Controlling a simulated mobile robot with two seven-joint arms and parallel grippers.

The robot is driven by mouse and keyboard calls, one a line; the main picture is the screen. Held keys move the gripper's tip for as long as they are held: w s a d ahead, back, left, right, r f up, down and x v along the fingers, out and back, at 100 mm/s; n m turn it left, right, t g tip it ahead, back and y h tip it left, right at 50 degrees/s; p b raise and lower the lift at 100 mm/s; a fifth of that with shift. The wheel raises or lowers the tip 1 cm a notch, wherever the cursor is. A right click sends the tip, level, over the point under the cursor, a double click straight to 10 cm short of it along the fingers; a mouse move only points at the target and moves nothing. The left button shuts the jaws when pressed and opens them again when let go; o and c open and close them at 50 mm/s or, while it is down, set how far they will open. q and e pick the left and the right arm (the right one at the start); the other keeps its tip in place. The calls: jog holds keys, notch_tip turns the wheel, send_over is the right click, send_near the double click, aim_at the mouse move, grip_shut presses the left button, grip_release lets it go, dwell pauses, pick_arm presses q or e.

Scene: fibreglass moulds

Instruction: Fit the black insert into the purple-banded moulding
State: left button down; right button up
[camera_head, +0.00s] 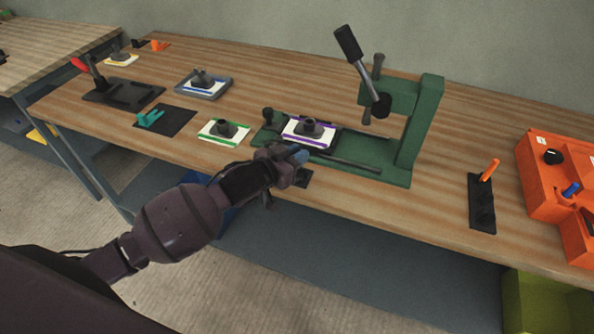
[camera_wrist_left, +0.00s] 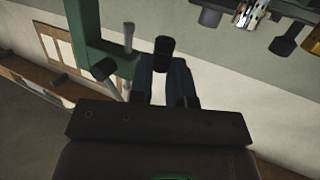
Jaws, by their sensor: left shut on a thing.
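The purple-banded moulding (camera_head: 310,127) is a dark, hollow-topped mound on a white, purple-edged flange. It sits on the base of the green press. My left gripper (camera_head: 298,154), with blue fingertips, is just in front of it, at the table's front edge. In the left wrist view the same gripper (camera_wrist_left: 164,76) is shut on a short black cylinder, the black insert (camera_wrist_left: 163,50), whose end sticks out between the fingers. In the head view the insert is not clearly visible. I cannot tell the gap between gripper and moulding. My right gripper is not in view.
The green press (camera_head: 425,115) with its raised lever (camera_head: 357,55) stands right of the moulding. A green-banded moulding (camera_head: 224,129) and a blue-banded one (camera_head: 203,82) lie to the left. A black holder (camera_head: 481,205) and an orange box (camera_head: 541,180) are at right, with bare tabletop between.

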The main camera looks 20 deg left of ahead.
pick_arm(q)
jog(key=shift+f, duration=0.85)
notch_tip(320, 180, down, 3)
jog(key=shift+r, duration=0.1)
jog(key=shift+f, duration=0.4)
jog(key=c, duration=1.1)
grip_release()
jog(key=shift+f+b, duration=0.2)
jog(key=shift+b, duration=0.2)
jog(key=shift+s+a+r, duration=0.1)
jog(key=shift+s, duration=0.2)
jog(key=v, duration=1)
jog(key=shift+s+f+p, duration=0.15)
jog(key=shift+f+p, duration=0.05)
jog(key=shift+p, duration=0.1)
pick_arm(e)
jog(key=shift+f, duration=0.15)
